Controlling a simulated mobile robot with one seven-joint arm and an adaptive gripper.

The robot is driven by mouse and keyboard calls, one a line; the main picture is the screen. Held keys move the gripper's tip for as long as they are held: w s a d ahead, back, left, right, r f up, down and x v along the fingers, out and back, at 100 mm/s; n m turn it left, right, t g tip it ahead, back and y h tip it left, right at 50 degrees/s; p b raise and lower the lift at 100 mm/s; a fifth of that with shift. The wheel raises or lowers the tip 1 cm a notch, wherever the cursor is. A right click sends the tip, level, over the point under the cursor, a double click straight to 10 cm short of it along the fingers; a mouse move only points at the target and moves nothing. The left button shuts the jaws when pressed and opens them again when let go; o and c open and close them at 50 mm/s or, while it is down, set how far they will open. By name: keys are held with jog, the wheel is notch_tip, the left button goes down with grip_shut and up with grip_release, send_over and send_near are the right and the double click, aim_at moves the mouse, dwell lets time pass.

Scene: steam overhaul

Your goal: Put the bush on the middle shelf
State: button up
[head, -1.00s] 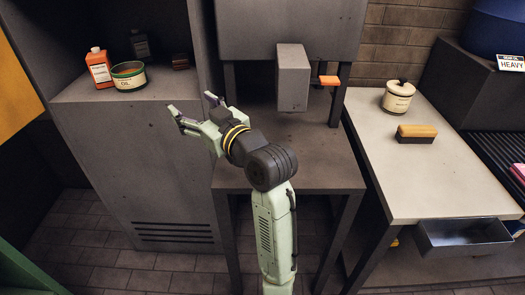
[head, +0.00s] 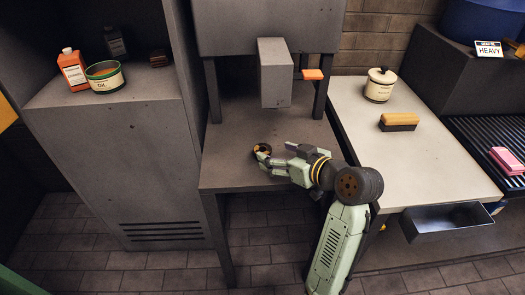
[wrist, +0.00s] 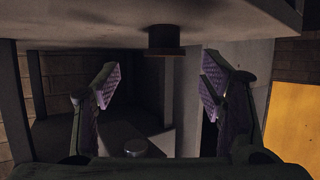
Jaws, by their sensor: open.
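The bush (head: 262,149), a small dark brown ring-shaped part with a brassy tint, stands on the grey press table, near its left side. My gripper (head: 276,156) is low over the table, reaching in from the right, with its fingertips close to the bush. The wrist view looks upside down: the bush (wrist: 165,42) hangs from the tabletop at the top, ahead of and between the open, empty fingers (wrist: 160,68). Whether a finger touches it I cannot tell. A grey cabinet shelf (head: 150,92) at left holds bottles and a tin; which shelf is the middle one is unclear.
The press head (head: 274,75) hangs over the table behind my gripper. The right bench (head: 410,160) carries a lidded pot (head: 379,84) and a brush (head: 399,122).

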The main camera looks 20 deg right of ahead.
aim_at(264, 151)
jog(key=x, duration=0.1)
jog(key=p+x, duration=0.1)
jog(key=x, duration=0.2)
jog(key=shift+w+a+f+p, duration=0.1)
jog(key=shift+a+f+p, duration=0.05)
jog(key=shift+a+p, duration=0.2)
jog(key=shift+w+f, duration=0.25)
jog(key=shift+w, duration=0.1)
grip_shut()
jog(key=shift+r, duration=0.15)
jog(key=shift+r, duration=0.6)
notch_tip(264, 151, up, 2)
jog(key=shift+r+b, duration=0.15)
jog(key=shift+b, duration=0.4)
jog(key=s+a+p, duration=0.2)
jog(key=s+p, duration=0.1)
jog(key=s, duration=0.4)
jog(key=s+a+r+p, duration=0.1)
jog(key=s+a+p, duration=0.1)
jog(key=s, duration=0.6)
jog(key=shift+s+r+p, duration=0.2)
jog(key=shift+r+p, duration=0.05)
jog(key=shift+p, duration=0.6)
